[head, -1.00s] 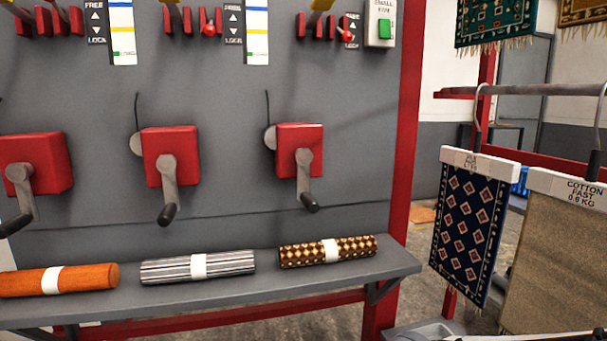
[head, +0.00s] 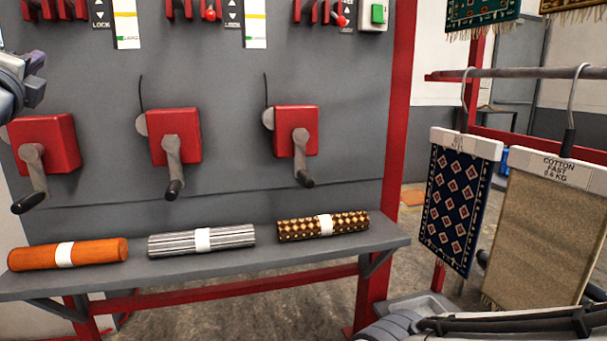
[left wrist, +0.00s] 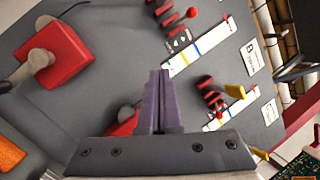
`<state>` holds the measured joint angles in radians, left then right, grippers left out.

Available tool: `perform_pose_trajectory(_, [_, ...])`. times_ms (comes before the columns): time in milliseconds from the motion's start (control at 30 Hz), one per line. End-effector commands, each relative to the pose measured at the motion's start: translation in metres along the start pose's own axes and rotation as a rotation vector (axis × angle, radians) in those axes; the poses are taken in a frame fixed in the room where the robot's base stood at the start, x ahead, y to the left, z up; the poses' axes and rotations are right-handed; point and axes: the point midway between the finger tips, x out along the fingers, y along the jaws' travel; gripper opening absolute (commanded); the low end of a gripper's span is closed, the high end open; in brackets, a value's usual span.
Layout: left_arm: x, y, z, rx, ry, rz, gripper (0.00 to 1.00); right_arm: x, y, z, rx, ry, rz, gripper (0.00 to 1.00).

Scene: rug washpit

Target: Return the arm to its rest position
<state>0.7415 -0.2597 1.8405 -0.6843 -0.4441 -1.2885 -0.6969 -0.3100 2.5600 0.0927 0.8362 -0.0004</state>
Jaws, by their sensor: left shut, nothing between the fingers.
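My left gripper (head: 36,80) shows at the left edge of the head view, in front of the grey panel, with only its end in frame. In the left wrist view its two purple fingers (left wrist: 160,100) are pressed together with nothing between them. They are in front of the grey panel and its levers, and I see no contact. My right gripper is in neither view. A grey arm part of mine with black cables crosses the bottom right of the head view.
The panel (head: 235,95) carries red crank boxes (head: 295,130). Below, a shelf (head: 190,270) holds orange (head: 95,252), striped (head: 175,243) and checkered (head: 290,229) rolls. At right, a blue patterned rug (head: 455,210) and a beige rug (head: 545,235) hang from a rail (head: 520,73).

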Motion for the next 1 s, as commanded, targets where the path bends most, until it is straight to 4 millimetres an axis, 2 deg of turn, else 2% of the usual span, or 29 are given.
perform_pose_trajectory(33, [0.001,0.008,-0.022,-0.078,0.032,0.033,0.00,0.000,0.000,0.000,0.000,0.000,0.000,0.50])
perform_pose_trajectory(167, [-0.005,0.037,-0.083,-0.312,0.111,0.165,0.00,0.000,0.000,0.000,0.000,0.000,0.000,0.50])
perform_pose_trajectory(267, [-0.022,0.063,-0.147,-0.517,0.186,0.321,0.00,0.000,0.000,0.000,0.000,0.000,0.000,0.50])
perform_pose_trajectory(300, [-0.033,0.074,-0.175,-0.594,0.215,0.394,0.00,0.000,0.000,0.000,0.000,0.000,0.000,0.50])
perform_pose_trajectory(367, [-0.054,0.088,-0.214,-0.699,0.253,0.508,0.00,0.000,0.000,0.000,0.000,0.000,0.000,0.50])
perform_pose_trajectory(400, [-0.070,0.097,-0.239,-0.758,0.275,0.588,0.00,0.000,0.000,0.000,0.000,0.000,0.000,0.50])
perform_pose_trajectory(467, [-0.097,0.108,-0.274,-0.836,0.304,0.711,0.00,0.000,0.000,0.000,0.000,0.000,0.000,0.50])
perform_pose_trajectory(500, [-0.118,0.116,-0.296,-0.879,0.318,0.796,0.00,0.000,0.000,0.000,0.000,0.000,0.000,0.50])
perform_pose_trajectory(567, [-0.151,0.126,-0.326,-0.932,0.334,0.927,0.00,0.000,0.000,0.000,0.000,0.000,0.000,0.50])
perform_pose_trajectory(600, [-0.176,0.132,-0.344,-0.958,0.341,1.015,0.00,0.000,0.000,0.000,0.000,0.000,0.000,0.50])
perform_pose_trajectory(667, [-0.215,0.141,-0.367,-0.984,0.342,1.151,0.00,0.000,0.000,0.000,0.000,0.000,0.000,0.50])
perform_pose_trajectory(700, [-0.242,0.146,-0.380,-0.993,0.338,1.242,0.00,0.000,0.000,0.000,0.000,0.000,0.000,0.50])
perform_pose_trajectory(833, [-0.331,0.162,-0.405,-0.970,0.295,1.517,0.00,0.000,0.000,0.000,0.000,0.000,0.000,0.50])
perform_pose_trajectory(900, [-0.372,0.169,-0.408,-0.937,0.258,1.638,0.00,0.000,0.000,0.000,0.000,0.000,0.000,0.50])
perform_pose_trajectory(1000, [-0.423,0.178,-0.405,-0.873,0.197,1.778,0.00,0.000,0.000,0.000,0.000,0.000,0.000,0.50])
